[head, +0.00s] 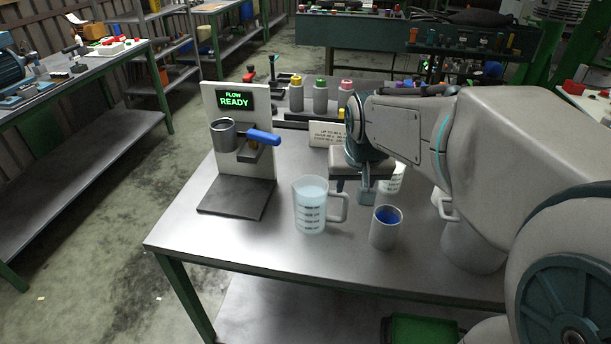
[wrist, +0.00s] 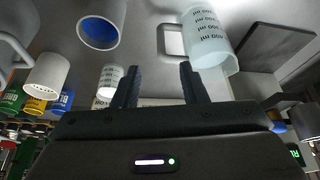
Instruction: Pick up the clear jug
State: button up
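The clear jug (head: 311,208) stands upright on the metal table, pale blue-tinted with dark measuring marks. Its handle (head: 338,207) points right, toward my gripper (head: 355,190). In the wrist view the jug (wrist: 212,45) is at upper right, with its handle on its left, in line with the gap between my fingers. My gripper (wrist: 158,85) is open and empty there. It is close to the handle's side of the jug, and I see no finger closed on the handle. A second marked clear vessel (head: 393,178) is partly hidden behind my gripper.
A grey cup with blue inside (head: 384,232) stands just right of the jug. A dispenser panel with a "FLOW READY" screen (head: 234,98), a metal cup (head: 223,134) and blue lever (head: 262,137) stands at left. Several capped bottles (head: 320,97) line the back. The table's front left is clear.

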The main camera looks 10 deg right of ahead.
aim_at(346, 203)
jog(key=x, duration=0.8)
jog(key=shift+d, duration=0.1)
jog(key=shift+x, duration=2.55)
jog(key=shift+w, duration=0.2)
jog(key=shift+r, duration=0.1)
grip_shut()
